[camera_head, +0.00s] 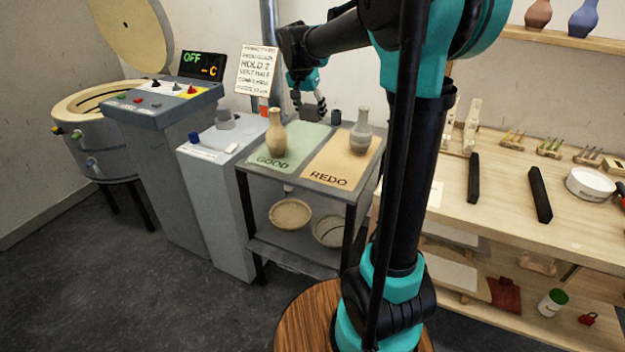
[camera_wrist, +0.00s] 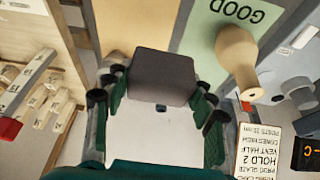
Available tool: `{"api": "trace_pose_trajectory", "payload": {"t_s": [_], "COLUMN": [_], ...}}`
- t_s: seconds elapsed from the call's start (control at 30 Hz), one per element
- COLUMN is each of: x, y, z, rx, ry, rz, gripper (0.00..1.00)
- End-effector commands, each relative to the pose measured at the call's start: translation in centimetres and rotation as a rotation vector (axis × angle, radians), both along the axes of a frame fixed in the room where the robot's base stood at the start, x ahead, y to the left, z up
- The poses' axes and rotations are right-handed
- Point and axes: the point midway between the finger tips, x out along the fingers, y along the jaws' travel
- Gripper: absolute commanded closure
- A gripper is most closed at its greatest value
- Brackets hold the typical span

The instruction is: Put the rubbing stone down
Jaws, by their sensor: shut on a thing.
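My gripper (camera_head: 308,100) is shut on the rubbing stone, a dark grey block (camera_wrist: 163,75). The stone also shows small in the head view (camera_head: 313,111), at the back of the sorting table. In the wrist view my gripper's fingers (camera_wrist: 155,92) close on it from both sides. The head view does not show clearly whether the stone touches the table or hangs above it. The green GOOD mat (camera_head: 263,161) and the orange REDO mat (camera_head: 330,176) lie on that table.
A beige vase (camera_head: 275,138) stands on GOOD and a grey vase (camera_head: 360,135) on REDO, both near my gripper. A sign (camera_head: 257,70) stands behind left. A workbench (camera_head: 505,205) is at right. Bowls (camera_head: 290,214) sit on the lower shelf.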

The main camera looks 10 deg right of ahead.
Motion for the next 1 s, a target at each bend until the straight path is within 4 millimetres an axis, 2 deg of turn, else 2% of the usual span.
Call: {"api": "trace_pose_trajectory", "payload": {"t_s": [0.17, 0.7, 0.8, 1.0], "x": [0.0, 0.0, 0.0, 0.0], "y": [0.4, 0.4, 0.4, 0.4], "z": [-1.5, -14.0, -15.5, -16.9], "rx": [0.0, 0.0, 0.0, 0.0], "ry": [0.0, 0.0, 0.0, 0.0], "rz": [0.008, 0.008, 0.008, 0.008], "gripper": [0.81, 0.81, 0.81, 0.81]}}
